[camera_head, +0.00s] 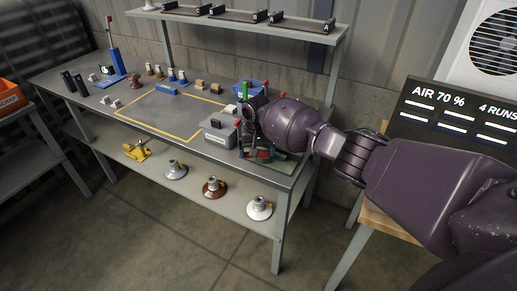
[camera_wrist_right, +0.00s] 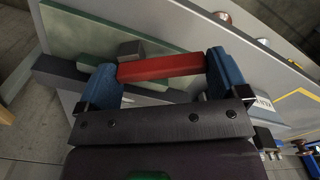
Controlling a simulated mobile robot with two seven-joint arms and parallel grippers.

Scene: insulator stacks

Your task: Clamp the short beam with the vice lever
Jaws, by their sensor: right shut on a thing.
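My right gripper (camera_wrist_right: 160,64) is shut on a red bar (camera_wrist_right: 165,68), which looks like the vice lever. The bar spans between its two blue fingers in the right wrist view. A grey block (camera_wrist_right: 130,49) and a dark grey bar (camera_wrist_right: 60,72) sit just beyond it, on or by a green mat (camera_wrist_right: 75,30). I cannot tell which part is the short beam. In the head view my right arm reaches in from the right over the bench's right end and hides most of the vice area. My left gripper is not in view.
A grey labelled box (camera_head: 217,135) stands just left of my right gripper on the bench (camera_head: 62,88). A yellow-outlined area (camera_head: 165,112) is mostly clear. A blue bin and small parts stand behind. A shelf (camera_head: 230,20) runs above; several round-based insulators sit below.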

